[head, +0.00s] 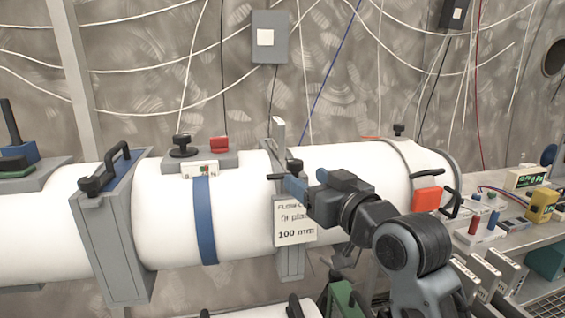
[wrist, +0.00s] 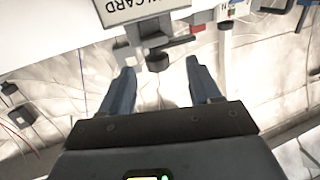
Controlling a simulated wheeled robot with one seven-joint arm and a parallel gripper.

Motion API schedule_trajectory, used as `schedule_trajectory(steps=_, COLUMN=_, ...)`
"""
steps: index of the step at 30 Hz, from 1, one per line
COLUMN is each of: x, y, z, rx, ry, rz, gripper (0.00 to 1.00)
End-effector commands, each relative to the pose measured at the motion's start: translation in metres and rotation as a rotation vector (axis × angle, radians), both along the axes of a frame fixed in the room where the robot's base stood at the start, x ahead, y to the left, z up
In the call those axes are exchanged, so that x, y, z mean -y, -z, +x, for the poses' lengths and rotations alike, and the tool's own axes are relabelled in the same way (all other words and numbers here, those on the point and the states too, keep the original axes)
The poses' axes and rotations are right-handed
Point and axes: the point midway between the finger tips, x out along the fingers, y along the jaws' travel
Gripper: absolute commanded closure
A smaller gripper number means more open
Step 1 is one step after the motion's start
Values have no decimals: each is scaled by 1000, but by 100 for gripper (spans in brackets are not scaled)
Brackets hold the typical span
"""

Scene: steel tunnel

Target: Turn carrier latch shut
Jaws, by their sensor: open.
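A dark knob-like part on a grey block, which looks like the carrier latch (wrist: 157,60), shows beyond my fingertips in the wrist view. In the head view, a dark rounded part of it (head: 294,166) shows at the top of the grey flange, partly behind my gripper. Whether the latch is shut cannot be told. My gripper (wrist: 160,72) is open, its two blue-grey fingers apart with nothing held between them. The latch appears in the gap beyond the tips; contact is not visible. In the head view my gripper (head: 284,183) is at the flange, just above the printed card.
The flow card (head: 295,222) hangs on the flange (head: 291,258). A black knob (head: 182,145) and red block (head: 219,144) sit on the white pipe (head: 240,220) to the left. A black-handled clamp (head: 118,235) stands farther left. A cluttered bench (head: 510,240) is at right.

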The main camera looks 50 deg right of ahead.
Motion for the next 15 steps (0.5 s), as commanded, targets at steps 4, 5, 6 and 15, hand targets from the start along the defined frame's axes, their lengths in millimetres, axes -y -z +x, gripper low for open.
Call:
schedule_trajectory(steps=4, x=10, y=-16, z=4, rx=9, ry=7, rz=-11, gripper=37)
schedule_trajectory(steps=5, x=11, y=-17, z=5, rx=9, ry=7, rz=-11, gripper=37)
schedule_trajectory(steps=6, x=12, y=-17, z=7, rx=8, ry=7, rz=-11, gripper=37)
schedule_trajectory(steps=15, x=25, y=-19, z=45, rx=8, ry=6, rz=-11, gripper=37)
